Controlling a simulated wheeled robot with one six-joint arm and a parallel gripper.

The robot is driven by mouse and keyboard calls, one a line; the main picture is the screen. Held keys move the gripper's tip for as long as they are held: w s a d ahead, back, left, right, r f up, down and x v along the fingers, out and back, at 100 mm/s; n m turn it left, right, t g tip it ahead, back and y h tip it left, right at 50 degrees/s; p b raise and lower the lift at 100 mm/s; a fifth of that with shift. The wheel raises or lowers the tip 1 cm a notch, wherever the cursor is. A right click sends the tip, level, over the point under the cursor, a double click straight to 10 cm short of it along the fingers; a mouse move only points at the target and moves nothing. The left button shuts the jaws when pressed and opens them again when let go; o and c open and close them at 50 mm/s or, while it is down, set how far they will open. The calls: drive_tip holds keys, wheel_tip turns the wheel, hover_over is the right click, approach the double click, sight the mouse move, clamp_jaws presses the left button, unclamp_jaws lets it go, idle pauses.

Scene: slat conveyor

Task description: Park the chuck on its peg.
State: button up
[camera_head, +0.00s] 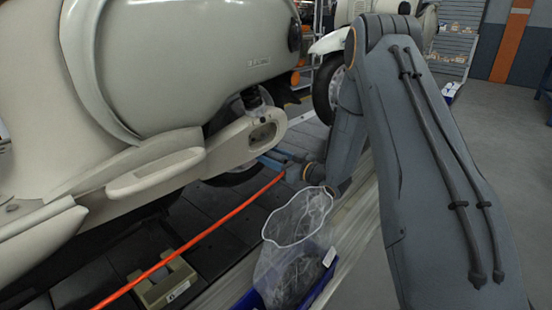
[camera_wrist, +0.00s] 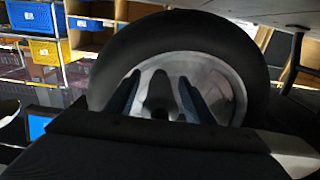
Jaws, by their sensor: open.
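My gripper (camera_wrist: 160,98) shows in the wrist view as two dark bluish fingers spread apart. Behind them is a wheel (camera_wrist: 228,75) with a black tire and a bright metal hub. A dark tapered shape (camera_wrist: 158,92) shows between the fingers; I cannot tell whether it is part of the hub or a separate thing. In the head view, my gripper (camera_head: 277,160) is partly seen, low beside the cream scooter (camera_head: 190,75). I cannot make out the chuck or its peg in either view.
A clear bag (camera_head: 290,235) stands in a blue bin (camera_head: 328,272). A beige block (camera_head: 162,283) rests on the dark slats. An orange line (camera_head: 200,237) crosses diagonally. Yellow (camera_wrist: 45,52) and blue (camera_wrist: 30,17) bins stand behind. Open floor (camera_head: 495,130) lies right.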

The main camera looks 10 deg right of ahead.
sight(284, 161)
idle(0.3)
clamp_jaws()
drive_tip(key=shift+s+d, duration=0.1)
drive_tip(key=shift+p+v, duration=1.4)
drive_tip(key=shift+v, duration=1.5)
